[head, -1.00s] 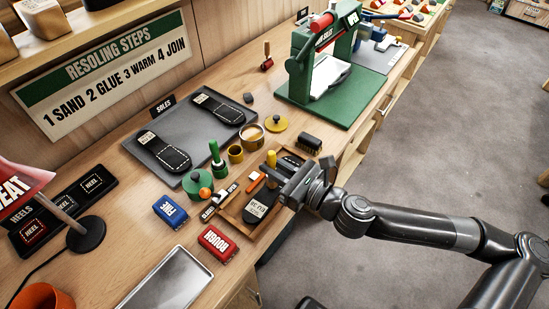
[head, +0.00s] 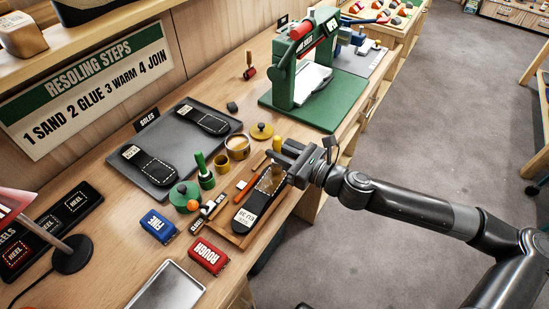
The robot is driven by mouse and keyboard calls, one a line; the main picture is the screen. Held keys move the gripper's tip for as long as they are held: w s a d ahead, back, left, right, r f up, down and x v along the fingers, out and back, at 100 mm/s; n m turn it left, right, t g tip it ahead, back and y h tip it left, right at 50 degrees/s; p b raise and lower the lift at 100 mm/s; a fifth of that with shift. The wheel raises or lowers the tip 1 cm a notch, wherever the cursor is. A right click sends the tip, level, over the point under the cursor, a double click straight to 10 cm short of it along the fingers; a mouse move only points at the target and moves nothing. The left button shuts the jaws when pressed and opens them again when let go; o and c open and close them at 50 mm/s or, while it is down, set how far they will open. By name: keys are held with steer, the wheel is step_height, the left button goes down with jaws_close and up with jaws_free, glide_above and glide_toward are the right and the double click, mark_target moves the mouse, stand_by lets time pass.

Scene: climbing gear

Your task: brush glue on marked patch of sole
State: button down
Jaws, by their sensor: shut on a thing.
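A dark sole (head: 259,204) lies in a shallow wooden tray (head: 238,240), its white label toward the front. Its marked patch (head: 269,181), outlined in pale dashes, looks brownish at the far end. My gripper (head: 283,160) is over the tray, just beyond and right of the patch. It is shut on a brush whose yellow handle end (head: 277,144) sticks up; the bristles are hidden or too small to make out. An open yellow pot with pale contents, likely glue (head: 237,146), stands left of the gripper, its apparent yellow lid (head: 262,131) behind it.
A grey mat (head: 185,111) with two black soles lies at the left. A green-handled tool (head: 203,165), a green round container (head: 183,194), a blue block (head: 158,225) and a red block (head: 208,256) stand near the tray. A green press (head: 312,70) is behind.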

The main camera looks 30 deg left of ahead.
steer(key=shift+w, duration=0.5)
steer(key=shift+s+d, duration=0.15)
steer(key=shift+s, duration=2.35)
steer(key=shift+s+d, duration=0.15)
steer(key=shift+s, duration=2.3)
steer(key=shift+w+a, duration=0.4)
steer(key=shift+w, duration=0.1)
steer(key=shift+w+a, duration=0.15)
steer(key=shift+w, duration=2.1)
steer(key=shift+w+a, duration=0.15)
steer(key=shift+w, duration=2.05)
steer(key=shift+s+d+r, duration=0.1)
steer(key=shift+s+d, duration=0.1)
steer(key=shift+s, duration=2.3)
steer(key=shift+s+d, duration=0.15)
steer(key=shift+s, duration=2.35)
step_height(320, 180, up, 8)
steer(key=shift+w, duration=0.1)
